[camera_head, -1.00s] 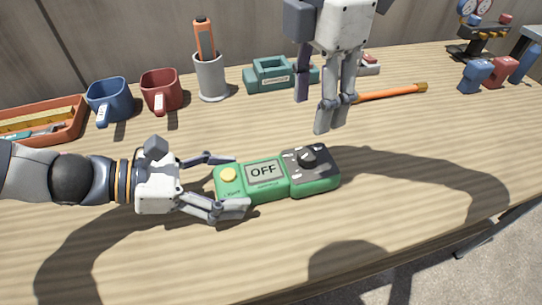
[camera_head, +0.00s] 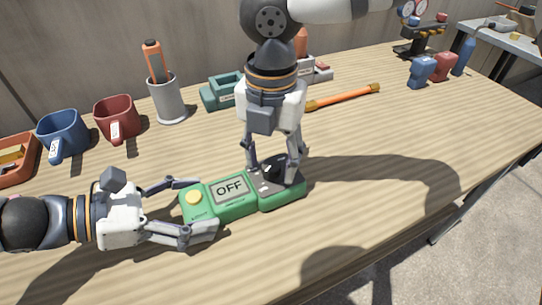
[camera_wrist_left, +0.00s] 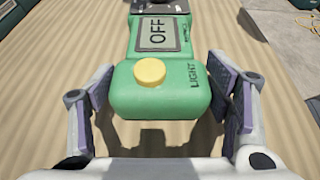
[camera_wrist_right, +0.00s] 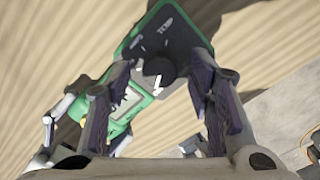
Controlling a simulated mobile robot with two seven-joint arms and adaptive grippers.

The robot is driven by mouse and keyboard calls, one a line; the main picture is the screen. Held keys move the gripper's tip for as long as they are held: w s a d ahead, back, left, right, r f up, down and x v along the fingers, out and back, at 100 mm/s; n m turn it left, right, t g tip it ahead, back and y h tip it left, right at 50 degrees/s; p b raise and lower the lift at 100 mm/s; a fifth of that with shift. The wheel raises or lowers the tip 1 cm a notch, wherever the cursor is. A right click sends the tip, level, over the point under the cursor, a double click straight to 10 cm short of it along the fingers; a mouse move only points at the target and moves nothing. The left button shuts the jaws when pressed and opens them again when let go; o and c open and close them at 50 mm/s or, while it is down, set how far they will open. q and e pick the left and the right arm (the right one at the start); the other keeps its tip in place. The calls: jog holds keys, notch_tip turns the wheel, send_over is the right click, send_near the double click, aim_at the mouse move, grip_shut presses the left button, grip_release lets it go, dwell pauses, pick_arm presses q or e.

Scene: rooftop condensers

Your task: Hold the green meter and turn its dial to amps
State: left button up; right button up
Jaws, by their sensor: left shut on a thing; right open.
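The green meter (camera_head: 237,206) lies on the table with its screen reading OFF. Its yellow light button (camera_wrist_left: 150,71) faces my left wrist. My left gripper (camera_head: 203,207) is shut on the button end, one finger on each long side. The dark dial (camera_wrist_right: 160,69) is a round knob on the meter's black end panel; a label there looks like TEMP, the others are too small to read surely. My right gripper (camera_head: 272,174) points down over this panel, open, with its fingers on either side of the dial and no clear contact. Its fingers partly hide the dial in the head view.
Blue mug (camera_head: 62,135), red mug (camera_head: 117,118) and a grey cup (camera_head: 167,102) with an orange tool stand behind. A teal holder (camera_head: 218,92) and an orange stick (camera_head: 343,97) lie farther back. The table right of the meter is clear.

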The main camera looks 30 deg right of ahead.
jog(key=shift+f, duration=0.15)
grip_shut()
jog(key=m, duration=0.9)
jog(key=shift+m, duration=0.3)
jog(key=m, duration=1.4)
jog(key=shift+a, duration=0.1)
dwell(0.4)
